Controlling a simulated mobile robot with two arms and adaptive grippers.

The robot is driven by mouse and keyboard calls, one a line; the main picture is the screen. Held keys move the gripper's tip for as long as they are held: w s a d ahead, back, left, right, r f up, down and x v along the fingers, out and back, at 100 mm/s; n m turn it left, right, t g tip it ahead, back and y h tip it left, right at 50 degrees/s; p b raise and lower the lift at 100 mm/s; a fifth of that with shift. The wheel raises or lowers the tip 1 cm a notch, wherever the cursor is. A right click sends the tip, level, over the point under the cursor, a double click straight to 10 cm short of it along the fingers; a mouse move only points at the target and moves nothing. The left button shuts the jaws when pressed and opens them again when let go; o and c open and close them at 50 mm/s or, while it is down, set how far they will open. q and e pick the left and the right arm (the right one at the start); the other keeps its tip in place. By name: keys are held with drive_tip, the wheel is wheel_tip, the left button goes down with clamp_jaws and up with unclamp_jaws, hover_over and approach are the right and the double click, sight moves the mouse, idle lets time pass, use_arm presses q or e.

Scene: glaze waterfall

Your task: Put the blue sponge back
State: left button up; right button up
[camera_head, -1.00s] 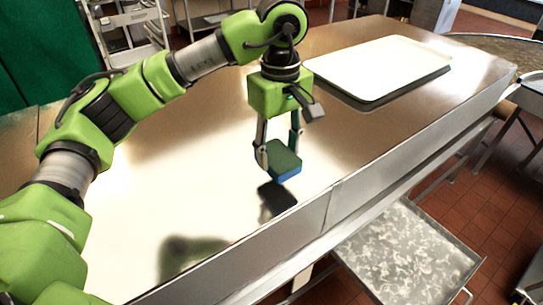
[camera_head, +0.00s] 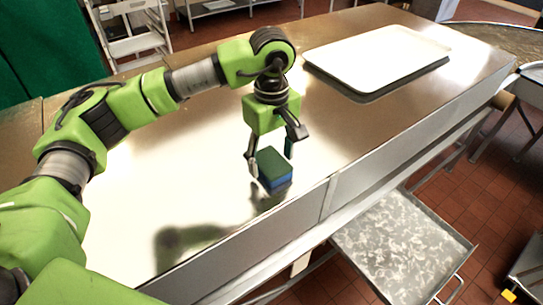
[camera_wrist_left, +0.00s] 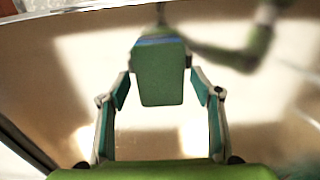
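The blue sponge (camera_head: 274,167) has a green top and a blue lower layer. It appears to rest on the shiny metal table (camera_head: 205,140), near the table's front edge. My left gripper (camera_head: 271,160) is over it with its fingers on either side. My right gripper is not in view.
A white tray (camera_head: 378,52) lies on the table at the back right. The table's raised front edge (camera_head: 300,215) runs close by the sponge. A grey metal shelf (camera_head: 402,247) sits lower, in front of the table. The table between sponge and tray is clear.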

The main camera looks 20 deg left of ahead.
sight(272, 162)
use_arm(q)
drive_tip(key=shift+r, duration=0.1)
drive_tip(key=shift+r, duration=0.2)
wheel_tip(272, 162, up, 4)
drive_tip(key=shift+r+b, duration=0.1)
drive_tip(key=shift+b, duration=1.15)
wheel_tip(272, 162, up, 8)
drive_tip(key=b, duration=0.1)
drive_tip(key=shift+f, duration=0.25)
